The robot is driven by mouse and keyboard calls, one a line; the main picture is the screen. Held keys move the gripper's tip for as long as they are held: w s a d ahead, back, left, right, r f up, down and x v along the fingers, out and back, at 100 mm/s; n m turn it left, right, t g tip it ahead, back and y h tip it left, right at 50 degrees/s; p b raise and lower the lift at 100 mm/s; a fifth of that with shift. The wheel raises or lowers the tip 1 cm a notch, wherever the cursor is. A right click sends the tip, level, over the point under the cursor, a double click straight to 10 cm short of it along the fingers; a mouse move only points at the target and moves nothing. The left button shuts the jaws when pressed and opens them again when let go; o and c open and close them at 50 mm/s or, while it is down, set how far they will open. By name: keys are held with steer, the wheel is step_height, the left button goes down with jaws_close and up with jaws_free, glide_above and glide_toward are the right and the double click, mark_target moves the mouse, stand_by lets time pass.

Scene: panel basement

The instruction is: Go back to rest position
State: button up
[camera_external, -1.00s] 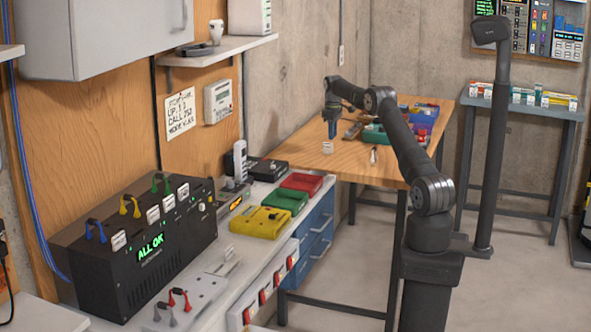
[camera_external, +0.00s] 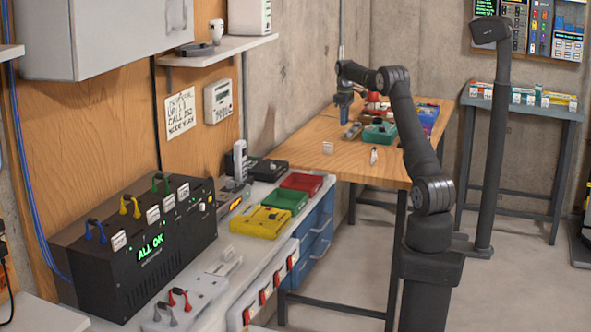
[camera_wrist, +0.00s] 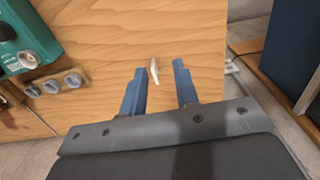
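My gripper (camera_external: 344,103) hangs above the back left part of the wooden table (camera_external: 345,165) in the external view, with its fingers pointing down. In the wrist view the two blue fingers of my gripper (camera_wrist: 162,88) stand apart with nothing held between them. A small pale object (camera_wrist: 154,71) lies on the wood beyond the fingertips. My arm is bent, its upper link rising from the dark base column.
A teal device (camera_external: 380,133) and other parts lie on the wooden table near my gripper. The workbench at left holds a black box (camera_external: 145,250) and yellow, green and red cases.

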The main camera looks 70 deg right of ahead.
steer(key=w+a+r, duration=0.2)
steer(key=w+a, duration=0.2)
steer(key=a, duration=0.7)
steer(key=w+a+r, duration=0.1)
steer(key=w+a, duration=0.3)
steer(key=a, duration=0.8)
steer(key=w+a+r, duration=0.2)
steer(key=w+a, duration=0.2)
steer(key=a, duration=0.7)
steer(key=a+r+n, duration=0.1)
steer(key=a, duration=1.6)
steer(key=shift+s, duration=0.4)
steer(key=shift+o, duration=0.2)
